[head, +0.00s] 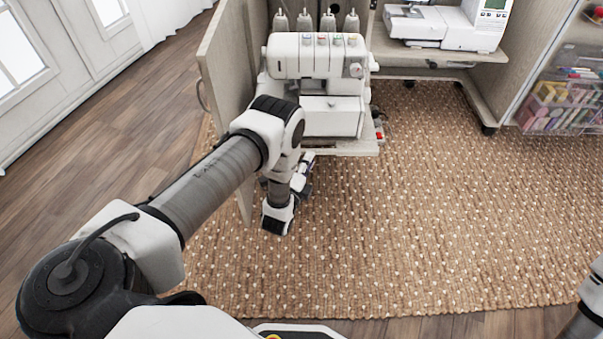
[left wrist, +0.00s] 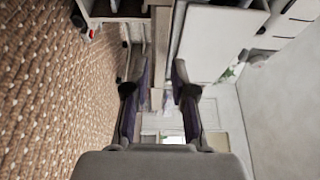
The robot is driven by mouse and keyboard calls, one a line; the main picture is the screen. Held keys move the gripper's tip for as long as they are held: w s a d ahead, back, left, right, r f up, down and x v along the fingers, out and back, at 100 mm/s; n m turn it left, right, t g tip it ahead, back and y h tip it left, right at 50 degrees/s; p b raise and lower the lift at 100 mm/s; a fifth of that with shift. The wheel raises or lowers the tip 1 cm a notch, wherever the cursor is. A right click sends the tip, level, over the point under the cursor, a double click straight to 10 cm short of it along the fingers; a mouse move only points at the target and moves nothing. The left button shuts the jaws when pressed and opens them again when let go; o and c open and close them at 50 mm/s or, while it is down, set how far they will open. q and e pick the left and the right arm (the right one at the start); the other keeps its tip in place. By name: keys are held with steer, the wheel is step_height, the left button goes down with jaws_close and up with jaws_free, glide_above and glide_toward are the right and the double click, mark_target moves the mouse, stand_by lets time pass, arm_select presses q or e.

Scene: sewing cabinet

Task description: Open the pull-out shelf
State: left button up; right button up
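The pull-out shelf (head: 345,149) is a pale wooden board low in the cabinet, with a white sewing machine (head: 318,72) standing on it. Its edge also shows as a narrow strip in the left wrist view (left wrist: 161,45), with the machine (left wrist: 213,45) beside it. My left gripper (head: 303,170) is at the shelf's front left corner, partly hidden by my own arm. In the left wrist view its two fingers (left wrist: 158,85) are apart, with the board edge lined up between them. I cannot tell whether they touch it. My right gripper is out of view; only part of my right arm shows.
An open cabinet door (head: 226,75) with a handle stands left of the shelf. A second white machine (head: 445,25) sits on a higher surface at the right. Clear bins of colourful items (head: 560,95) stand far right. The brown rug (head: 430,220) before the cabinet is clear.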

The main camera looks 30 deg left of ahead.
arm_select(q)
steer(key=s+d, duration=0.1)
steer(key=s, duration=0.6)
steer(key=shift+s, duration=0.1)
